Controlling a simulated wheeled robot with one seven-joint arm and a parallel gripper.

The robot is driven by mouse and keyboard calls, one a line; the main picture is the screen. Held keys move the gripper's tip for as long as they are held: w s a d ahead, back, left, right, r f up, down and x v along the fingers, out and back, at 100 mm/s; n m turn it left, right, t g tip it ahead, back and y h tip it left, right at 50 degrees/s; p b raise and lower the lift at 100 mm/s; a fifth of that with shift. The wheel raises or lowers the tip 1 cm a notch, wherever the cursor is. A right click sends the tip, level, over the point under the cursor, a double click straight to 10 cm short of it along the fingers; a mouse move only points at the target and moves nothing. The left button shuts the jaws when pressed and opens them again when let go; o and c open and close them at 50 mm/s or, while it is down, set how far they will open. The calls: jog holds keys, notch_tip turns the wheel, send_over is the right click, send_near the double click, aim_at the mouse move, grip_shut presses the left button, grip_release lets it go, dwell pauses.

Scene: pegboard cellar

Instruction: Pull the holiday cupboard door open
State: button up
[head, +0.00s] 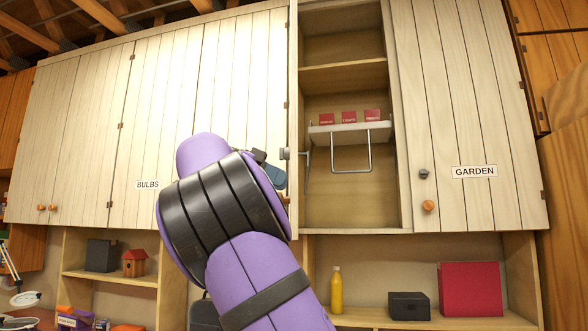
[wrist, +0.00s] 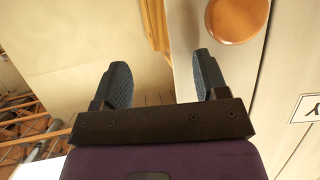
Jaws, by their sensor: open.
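A pale plank door (head: 294,90) stands open at the left side of the middle cupboard, seen nearly edge-on; it appears to be the holiday door. Its label is not readable in the head view. In the wrist view, a pale door panel (wrist: 275,75) carries a round wooden knob (wrist: 232,20) and a white label (wrist: 309,107) on which only a Y shows. My gripper (wrist: 163,62) is open, with nothing visible between its fingers. The knob lies beyond the right finger, apart from it. In the head view my gripper (head: 268,172) is partly hidden by my wrist, beside the door's edge.
The open cupboard holds a small white rack (head: 350,128) with red boxes and a wire loop. The BULBS door (head: 155,120) and GARDEN door (head: 465,100) are shut on either side. Below, a shelf holds a yellow bottle (head: 336,290), a black box (head: 409,306) and a red box (head: 470,289).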

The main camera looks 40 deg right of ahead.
jog(key=s+a, duration=0.1)
jog(key=s, duration=0.8)
jog(key=shift+s+a+r, duration=0.15)
jog(key=shift+a+r, duration=0.15)
jog(key=shift+r, duration=0.1)
jog(key=shift+c, duration=0.3)
